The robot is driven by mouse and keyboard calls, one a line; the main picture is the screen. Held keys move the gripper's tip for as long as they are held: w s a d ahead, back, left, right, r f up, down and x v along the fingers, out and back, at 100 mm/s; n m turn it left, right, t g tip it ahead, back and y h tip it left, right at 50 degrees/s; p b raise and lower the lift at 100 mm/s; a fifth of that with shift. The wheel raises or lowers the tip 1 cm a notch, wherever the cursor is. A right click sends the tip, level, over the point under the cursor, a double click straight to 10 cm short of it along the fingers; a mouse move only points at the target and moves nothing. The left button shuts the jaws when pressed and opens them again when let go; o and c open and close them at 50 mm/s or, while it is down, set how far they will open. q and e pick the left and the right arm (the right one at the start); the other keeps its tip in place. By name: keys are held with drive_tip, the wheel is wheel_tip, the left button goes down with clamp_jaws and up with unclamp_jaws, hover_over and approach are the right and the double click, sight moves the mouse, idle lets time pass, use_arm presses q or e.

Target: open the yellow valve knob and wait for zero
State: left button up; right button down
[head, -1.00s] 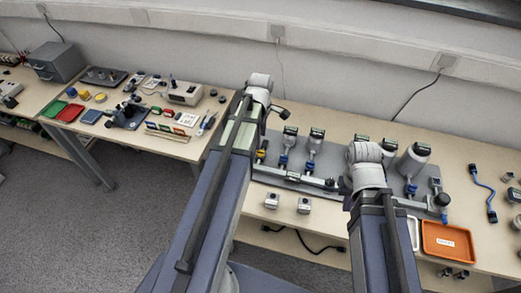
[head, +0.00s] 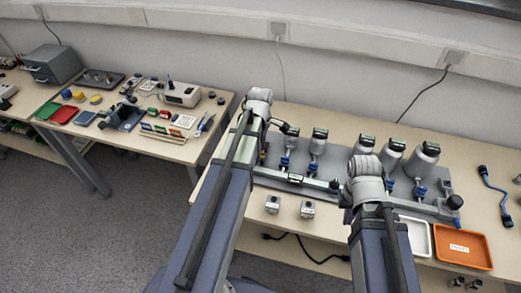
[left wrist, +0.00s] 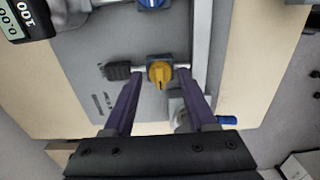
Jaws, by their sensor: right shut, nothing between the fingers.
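The yellow valve knob (left wrist: 159,74) is near the middle of the left wrist view, on a short horizontal fitting with a dark ribbed end at left. My left gripper (left wrist: 160,80) is open, with one purple finger on each side of the knob. I see gaps between the fingers and the knob. A digital display (left wrist: 22,14) shows at the upper left of the left wrist view, partly cut off.
Gauges (head: 320,133) with blue valves stand on the grey plate. Two small blocks (head: 272,204) lie in front. A cluttered second table stands at left.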

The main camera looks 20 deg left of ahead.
use_arm(q)
clamp_jaws()
idle(0.5)
drive_tip(key=m, duration=0.9)
drive_tip(key=shift+m, duration=0.3)
drive_tip(key=m, duration=0.4)
drive_tip(key=shift+m, duration=2.1)
